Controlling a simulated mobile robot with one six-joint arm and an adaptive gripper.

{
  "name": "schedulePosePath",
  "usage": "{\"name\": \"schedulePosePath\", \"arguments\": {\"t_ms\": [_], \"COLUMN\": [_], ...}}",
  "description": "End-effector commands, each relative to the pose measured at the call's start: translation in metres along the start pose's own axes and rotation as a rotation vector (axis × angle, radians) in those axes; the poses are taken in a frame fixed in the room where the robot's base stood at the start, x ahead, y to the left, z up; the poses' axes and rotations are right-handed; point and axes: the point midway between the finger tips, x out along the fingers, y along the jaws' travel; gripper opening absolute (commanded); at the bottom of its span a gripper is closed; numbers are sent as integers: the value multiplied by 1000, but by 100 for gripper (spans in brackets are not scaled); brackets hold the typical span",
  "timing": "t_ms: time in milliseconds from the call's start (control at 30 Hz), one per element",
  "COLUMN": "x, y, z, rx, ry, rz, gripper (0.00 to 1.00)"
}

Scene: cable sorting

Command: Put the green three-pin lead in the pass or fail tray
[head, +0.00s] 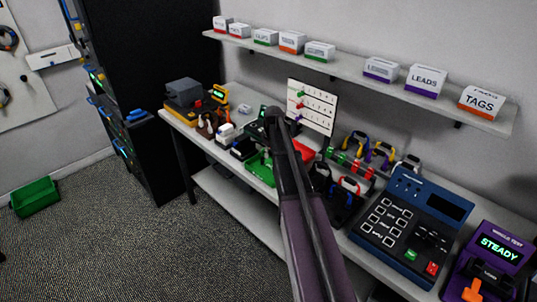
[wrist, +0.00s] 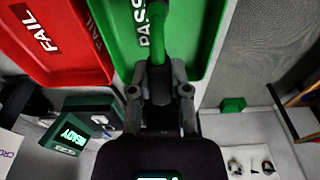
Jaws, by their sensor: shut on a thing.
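In the wrist view my gripper (wrist: 160,75) is shut on a green piece, the green three-pin lead (wrist: 172,35). Its pins cannot be made out. The lead is over the green tray marked PASS (wrist: 213,20); whether it touches the tray floor I cannot tell. The red tray marked FAIL (wrist: 85,65) lies to the left. In the head view the green tray (head: 258,170) and the red tray (head: 304,151) are partly behind my arm, and the gripper's fingers are hidden.
A tester with a READY display (wrist: 70,138) stands below the red tray in the wrist view. A white pegboard (head: 312,105) stands behind the trays. Coloured leads on a rack (head: 350,165) and a blue keypad machine (head: 408,215) are to the right.

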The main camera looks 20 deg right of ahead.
Motion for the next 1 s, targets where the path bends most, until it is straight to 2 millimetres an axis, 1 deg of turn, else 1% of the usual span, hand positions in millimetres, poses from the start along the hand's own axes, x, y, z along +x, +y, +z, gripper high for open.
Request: {"name": "schedulePosePath", "arguments": {"t_ms": [300,1000], "x": [5,7], "y": [0,1], "z": [1,1], "rx": [0,1], "ry": [0,0], "rz": [0,0], "gripper": [0,0]}}
